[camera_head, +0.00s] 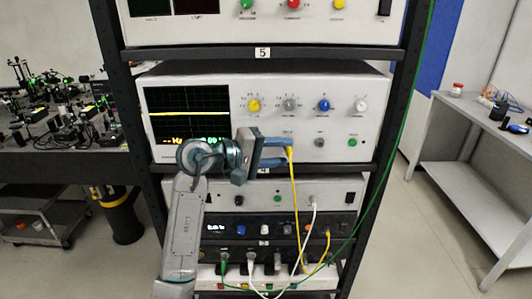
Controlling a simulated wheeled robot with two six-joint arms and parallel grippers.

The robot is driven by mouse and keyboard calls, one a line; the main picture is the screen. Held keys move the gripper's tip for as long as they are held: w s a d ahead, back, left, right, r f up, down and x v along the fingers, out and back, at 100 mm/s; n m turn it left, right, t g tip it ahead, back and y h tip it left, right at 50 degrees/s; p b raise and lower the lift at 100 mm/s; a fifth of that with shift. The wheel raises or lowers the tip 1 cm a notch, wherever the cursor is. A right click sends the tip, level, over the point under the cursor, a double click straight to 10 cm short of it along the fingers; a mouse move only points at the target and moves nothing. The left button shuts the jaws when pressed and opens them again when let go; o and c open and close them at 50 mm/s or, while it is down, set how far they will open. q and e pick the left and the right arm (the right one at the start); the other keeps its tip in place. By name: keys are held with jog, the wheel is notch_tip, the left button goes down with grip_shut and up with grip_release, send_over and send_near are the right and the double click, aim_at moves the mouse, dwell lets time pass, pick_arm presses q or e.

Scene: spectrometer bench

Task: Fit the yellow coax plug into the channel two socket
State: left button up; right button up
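The yellow coax plug (290,153) is at the fingertips of my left gripper (288,152), in front of the lower part of the oscilloscope (345,118). Its yellow cable (296,205) hangs from there past the lower units. The two blue-grey fingers are apart, one above the other, with the plug at their tips. I cannot tell whether they grip it or only surround it, or whether it touches a socket. The fingers cover part of the front panel, and I cannot make out the channel two socket. My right gripper is not in view.
The dark rack (375,165) frames the oscilloscope with posts and shelves. Below are more units with white (314,215) and green (349,239) cables. A bench of optics (60,110) stands at left and a grey table (462,135) at right.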

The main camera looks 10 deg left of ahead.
pick_arm(q)
jog(key=b+v, duration=0.4)
jog(key=v, duration=0.6)
jog(key=shift+s+a, duration=0.2)
jog(key=shift+s, duration=0.05)
